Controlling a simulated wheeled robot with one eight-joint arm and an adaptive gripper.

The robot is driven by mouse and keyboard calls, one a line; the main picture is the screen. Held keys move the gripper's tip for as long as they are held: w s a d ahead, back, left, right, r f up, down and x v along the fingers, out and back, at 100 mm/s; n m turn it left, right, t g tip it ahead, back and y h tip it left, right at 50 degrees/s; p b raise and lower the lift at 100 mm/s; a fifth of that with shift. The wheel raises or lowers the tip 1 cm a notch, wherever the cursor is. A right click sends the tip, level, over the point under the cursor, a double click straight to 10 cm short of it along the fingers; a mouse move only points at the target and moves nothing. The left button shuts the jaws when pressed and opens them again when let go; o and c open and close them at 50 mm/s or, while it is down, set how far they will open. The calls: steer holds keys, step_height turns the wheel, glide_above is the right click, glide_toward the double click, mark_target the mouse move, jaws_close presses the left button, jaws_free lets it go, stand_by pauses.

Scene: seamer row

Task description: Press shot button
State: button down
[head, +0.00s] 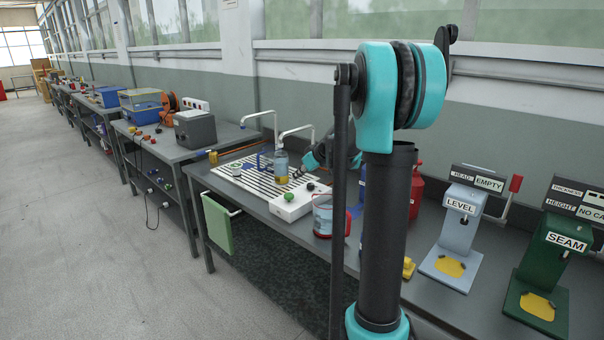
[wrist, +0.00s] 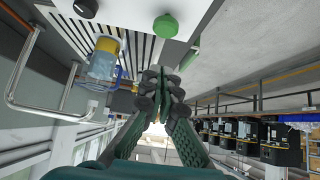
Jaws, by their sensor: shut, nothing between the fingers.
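A white box (head: 297,203) at the front of the bench carries a green button (head: 289,196) and a black knob (head: 310,186). No label shows which is the shot button. In the wrist view the green button (wrist: 165,27) is at the top, beyond my fingertips, and the dark knob (wrist: 85,7) is to its left. My gripper (wrist: 163,95) is shut and empty, apart from the button. In the head view my gripper (head: 299,173) is partly hidden, above the bench behind the box, close to a clear jar.
The clear jar (head: 281,167) with yellow in its lower part stands on the slotted board (head: 243,176). Two white spouts (head: 297,130) arch over the board. A red-rimmed clear jug (head: 323,222) stands right of the box. LEVEL (head: 457,235) and SEAM (head: 553,260) stations are further right.

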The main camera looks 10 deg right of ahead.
mark_target(290, 195)
steer(key=f, duration=0.2)
steer(key=w+a+f, duration=0.1)
steer(key=f, duration=0.1)
steer(key=w+f, duration=0.1)
steer(key=f, duration=0.1)
steer(key=shift+w+a, duration=0.25)
steer(key=shift+a, duration=0.15)
steer(key=shift+f, duration=0.5)
steer(key=shift+f, duration=0.55)
steer(key=shift+s+f, duration=0.3)
steer(key=shift+f, duration=0.05)
steer(key=v, duration=0.8)
steer(key=shift+w+r, duration=0.15)
steer(key=shift+r, duration=0.15)
